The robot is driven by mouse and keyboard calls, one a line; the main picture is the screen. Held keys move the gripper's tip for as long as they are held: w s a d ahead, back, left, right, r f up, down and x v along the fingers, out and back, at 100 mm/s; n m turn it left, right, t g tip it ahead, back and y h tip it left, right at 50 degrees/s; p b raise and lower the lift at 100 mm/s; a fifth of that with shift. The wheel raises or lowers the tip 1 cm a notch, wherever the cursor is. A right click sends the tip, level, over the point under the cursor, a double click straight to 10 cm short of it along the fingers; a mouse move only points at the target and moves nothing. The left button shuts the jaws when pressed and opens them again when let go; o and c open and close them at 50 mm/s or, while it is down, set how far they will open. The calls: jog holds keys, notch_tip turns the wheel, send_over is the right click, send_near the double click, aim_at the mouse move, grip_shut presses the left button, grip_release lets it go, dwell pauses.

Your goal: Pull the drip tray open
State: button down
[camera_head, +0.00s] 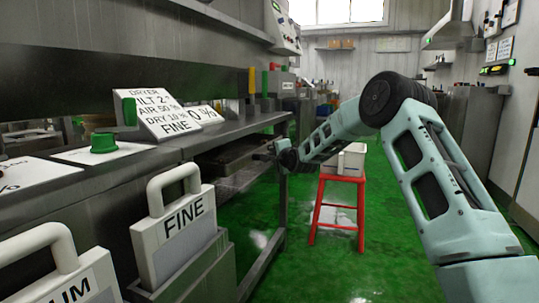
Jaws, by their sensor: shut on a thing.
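The drip tray (222,158) is a dark, flat, shallow piece under the steel counter, left of the picture's middle. Its front edge shows at the counter's open right side, and the rest is in shadow beneath the counter. My gripper (266,154) is small and dark in this view, at the right edge of the tray. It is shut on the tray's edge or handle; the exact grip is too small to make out.
A red stool (318,208) with a light box (351,160) on it stands just right of my gripper. A steel counter leg (283,205) stands below it. White panels with handles, one marked FINE (178,232), are in front. Green floor is open at the right.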

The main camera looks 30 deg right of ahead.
jog(key=s+d+p, duration=0.6)
jog(key=s+d, duration=0.5)
jog(key=s, duration=0.4)
jog(key=shift+d, duration=0.3)
jog(key=c, duration=1.2)
grip_release()
jog(key=shift+c, duration=0.2)
jog(key=s+a+r+p, duration=0.2)
jog(key=s+p, duration=0.3)
jog(key=s, duration=1.2)
jog(key=shift+a+r, duration=0.15)
